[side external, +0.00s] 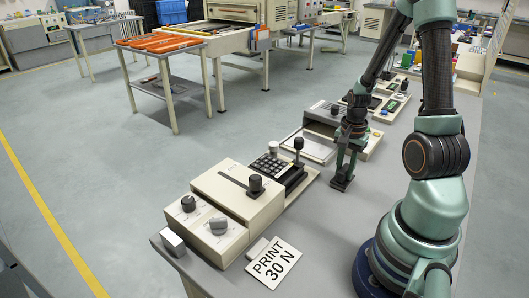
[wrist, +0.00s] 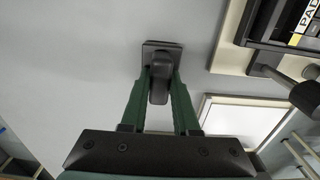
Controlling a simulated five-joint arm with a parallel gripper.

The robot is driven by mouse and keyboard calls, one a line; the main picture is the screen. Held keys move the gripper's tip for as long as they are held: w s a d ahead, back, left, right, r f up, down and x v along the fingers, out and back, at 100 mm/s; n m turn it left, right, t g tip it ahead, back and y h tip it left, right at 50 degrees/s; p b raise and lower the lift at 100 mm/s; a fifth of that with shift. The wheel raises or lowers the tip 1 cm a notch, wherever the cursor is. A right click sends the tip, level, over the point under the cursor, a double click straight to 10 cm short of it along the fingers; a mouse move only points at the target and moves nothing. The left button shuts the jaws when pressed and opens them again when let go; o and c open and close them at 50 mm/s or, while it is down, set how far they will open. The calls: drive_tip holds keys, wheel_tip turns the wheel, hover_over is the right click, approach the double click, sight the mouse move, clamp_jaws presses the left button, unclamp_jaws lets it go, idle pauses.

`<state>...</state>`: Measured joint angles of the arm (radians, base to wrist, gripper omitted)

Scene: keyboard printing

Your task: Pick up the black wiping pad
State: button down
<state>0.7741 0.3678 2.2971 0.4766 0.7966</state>
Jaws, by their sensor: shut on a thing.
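The black wiping pad (side external: 341,184) is at the lower end of my gripper (side external: 346,165), over the grey bench top. It has a flat dark base and an upright grip. In the wrist view the pad (wrist: 161,46) shows beyond the fingertips, and my gripper's two green fingers (wrist: 159,82) are shut on its grip from both sides. I cannot tell whether the base touches the bench or is slightly above it.
A beige printing device with a keypad (side external: 271,167) and dark lever stands left of the pad. Behind is a unit with a pale tray (side external: 310,146). A "PRINT 30 N" card (side external: 274,262) lies at the front. Bare grey bench (side external: 325,225) surrounds the pad's near side.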

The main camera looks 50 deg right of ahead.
sight(345, 168)
wheel_tip(345, 168, up, 20)
idle(0.5)
drive_tip(key=c, duration=1.3)
unclamp_jaws()
clamp_jaws()
drive_tip(key=w+a+f+n, duration=0.3)
drive_tip(key=w+n, duration=0.5)
drive_tip(key=n, duration=0.1)
drive_tip(key=w+a+f+n, duration=0.3)
drive_tip(key=w+n, duration=0.6)
drive_tip(key=shift+a+f, duration=0.2)
drive_tip(key=shift+f, duration=1)
drive_tip(key=shift+a+f, duration=0.15)
drive_tip(key=shift+f, duration=1)
